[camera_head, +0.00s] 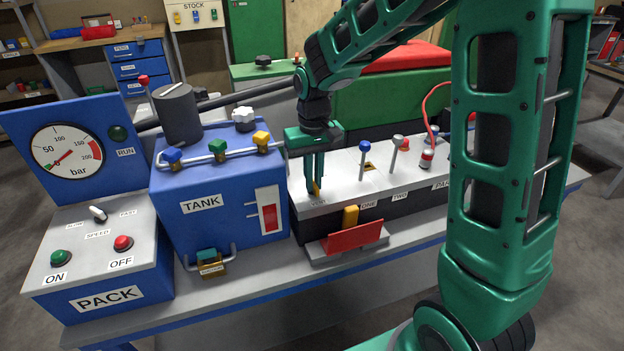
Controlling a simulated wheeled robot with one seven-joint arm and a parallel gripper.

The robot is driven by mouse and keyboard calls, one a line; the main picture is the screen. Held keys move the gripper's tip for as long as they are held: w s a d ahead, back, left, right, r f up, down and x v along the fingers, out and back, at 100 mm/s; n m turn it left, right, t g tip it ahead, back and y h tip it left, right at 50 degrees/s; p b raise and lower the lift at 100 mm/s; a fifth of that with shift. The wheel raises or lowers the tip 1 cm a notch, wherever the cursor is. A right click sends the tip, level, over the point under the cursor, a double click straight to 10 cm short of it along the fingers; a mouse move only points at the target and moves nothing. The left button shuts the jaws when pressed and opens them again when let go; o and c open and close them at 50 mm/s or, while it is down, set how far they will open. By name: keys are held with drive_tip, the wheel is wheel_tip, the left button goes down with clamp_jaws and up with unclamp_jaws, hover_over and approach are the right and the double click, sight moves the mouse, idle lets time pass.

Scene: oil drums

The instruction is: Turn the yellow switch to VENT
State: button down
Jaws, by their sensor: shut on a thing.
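My gripper (315,189) points straight down over the grey-topped control panel (335,185), just right of the blue tank. Its dark green fingers are shut on the yellow switch (317,191), of which only a small yellow part shows between and beside the fingertips. A small white label (318,203), which seems to read VENT, lies just in front of the fingertips. The fingers hide most of the switch, so I cannot tell which way it points.
A blue-knobbed lever (364,158) and a grey-knobbed lever (394,153) stand right of my gripper. A yellow block (350,216) stands behind a red flap (352,237) at the panel's front. The blue tank (219,205) with coloured valves is close on the left.

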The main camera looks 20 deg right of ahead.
drive_tip(key=shift+w+r, duration=0.1)
drive_tip(key=shift+w, duration=0.15)
drive_tip(key=c, duration=1.8)
unclamp_jaws()
drive_tip(key=shift+c, duration=0.2)
drive_tip(key=shift+s, duration=0.1)
wheel_tip(320, 180, up, 11)
drive_tip(key=shift+f, duration=0.2)
